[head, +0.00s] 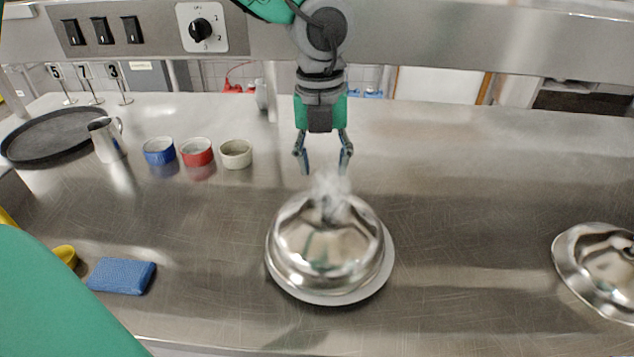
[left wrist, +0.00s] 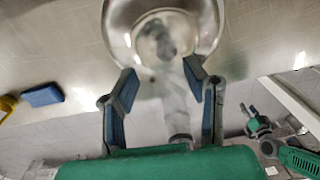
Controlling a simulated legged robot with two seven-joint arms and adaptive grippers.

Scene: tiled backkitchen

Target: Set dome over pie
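A shiny metal dome (head: 325,245) sits over a white plate (head: 388,268) in the middle of the counter. No pie shows; anything beneath this dome is hidden. Pale steam (head: 330,190) blurs the dome's top knob. My left gripper (head: 322,170) is open and empty, fingers pointing down, just behind and above the knob in the head view. In the left wrist view the dome (left wrist: 200,30) lies beyond the spread fingers (left wrist: 160,85), apart from them. A second metal dome (head: 598,265) rests at the right edge, partly cut off. My right gripper is not identifiable.
Blue (head: 159,151), red (head: 197,152) and cream (head: 236,154) cups stand at the back left, near a metal jug (head: 105,140) and a dark round tray (head: 50,133). A blue sponge (head: 122,275) lies front left. The counter between the two domes is clear.

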